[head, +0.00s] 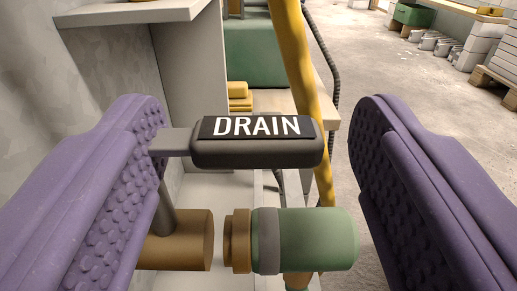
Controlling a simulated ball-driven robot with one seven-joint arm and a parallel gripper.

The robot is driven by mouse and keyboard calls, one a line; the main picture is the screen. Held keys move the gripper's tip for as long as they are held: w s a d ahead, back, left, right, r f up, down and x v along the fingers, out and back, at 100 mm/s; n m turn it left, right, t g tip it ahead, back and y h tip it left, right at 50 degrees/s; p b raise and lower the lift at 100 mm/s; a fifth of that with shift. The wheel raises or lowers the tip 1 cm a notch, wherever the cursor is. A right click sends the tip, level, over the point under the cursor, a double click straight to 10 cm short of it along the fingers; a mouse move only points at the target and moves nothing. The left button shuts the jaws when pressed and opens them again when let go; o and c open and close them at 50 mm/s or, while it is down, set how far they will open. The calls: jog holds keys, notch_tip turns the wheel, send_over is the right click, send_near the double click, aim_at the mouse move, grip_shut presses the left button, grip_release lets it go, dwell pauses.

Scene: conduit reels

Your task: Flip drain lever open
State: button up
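The drain lever (258,154) has a dark handle labelled DRAIN and lies level across the picture. Its grey metal arm (170,142) runs left from the handle and passes behind my left finger. My gripper (258,150) is open, with one purple, studded finger on each side of the handle. A clear gap shows between the handle and the right finger. Whether the left finger touches the metal arm, I cannot tell. Below the handle are a brass pipe body (180,240) and a green fitting (310,239) with a grey band.
A yellow pipe (292,60) and a dark ribbed hose (327,60) run close behind the handle. A grey panel (195,80) stands behind at left. Open concrete floor (410,90) lies to the right, with a bench and pallets far back.

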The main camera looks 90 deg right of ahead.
dwell(0.5)
notch_tip(320, 180, up, 4)
jog(key=p, duration=0.2)
jog(key=shift+p, duration=0.3)
jog(key=s+d+r+p, duration=0.1)
jog(key=s+p, duration=0.7)
jog(key=s, duration=0.8)
jog(key=shift+d, duration=0.35)
jog(key=shift+r, duration=0.1)
